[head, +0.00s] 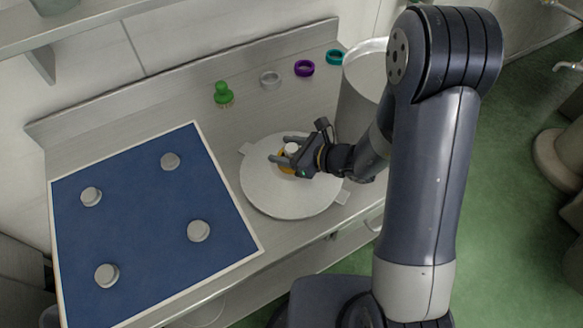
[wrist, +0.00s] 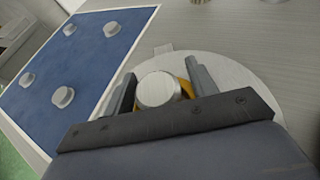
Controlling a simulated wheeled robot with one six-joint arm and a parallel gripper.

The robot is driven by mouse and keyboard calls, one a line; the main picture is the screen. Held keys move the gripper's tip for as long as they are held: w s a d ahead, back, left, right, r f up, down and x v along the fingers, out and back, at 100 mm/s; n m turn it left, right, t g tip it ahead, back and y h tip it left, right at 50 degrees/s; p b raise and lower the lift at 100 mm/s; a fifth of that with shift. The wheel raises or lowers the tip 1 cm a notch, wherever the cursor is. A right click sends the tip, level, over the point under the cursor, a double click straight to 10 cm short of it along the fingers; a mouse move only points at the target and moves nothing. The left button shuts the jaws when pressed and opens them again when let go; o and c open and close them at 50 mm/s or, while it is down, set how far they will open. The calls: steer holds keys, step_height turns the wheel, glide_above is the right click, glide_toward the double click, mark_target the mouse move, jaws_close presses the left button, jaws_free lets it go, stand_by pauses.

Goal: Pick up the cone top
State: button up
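A green knobbed piece (head: 223,94) with a rounded top and a tan lower edge stands on the steel bench, behind and left of a round white plate (head: 262,196); it may be the cone top. On the plate is an orange ring-shaped piece (head: 285,167) with a pale round post or cap (head: 292,148) at its middle. In the wrist view, the pale round piece (wrist: 157,90) is between the fingers of my gripper (wrist: 161,72), with gaps beside it. In the head view, my gripper (head: 279,149) is open over the plate, apart from the green piece.
A grey ring (head: 270,79), a purple ring (head: 304,68) and a teal ring (head: 334,57) lie along the back of the bench. A tall grey container (head: 360,85) stands right of the plate. A blue board (head: 140,235) with several grey discs lies at left.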

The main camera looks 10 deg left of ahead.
jaws_close()
stand_by(0.3)
stand_by(0.8)
steer(key=shift+r, duration=0.1)
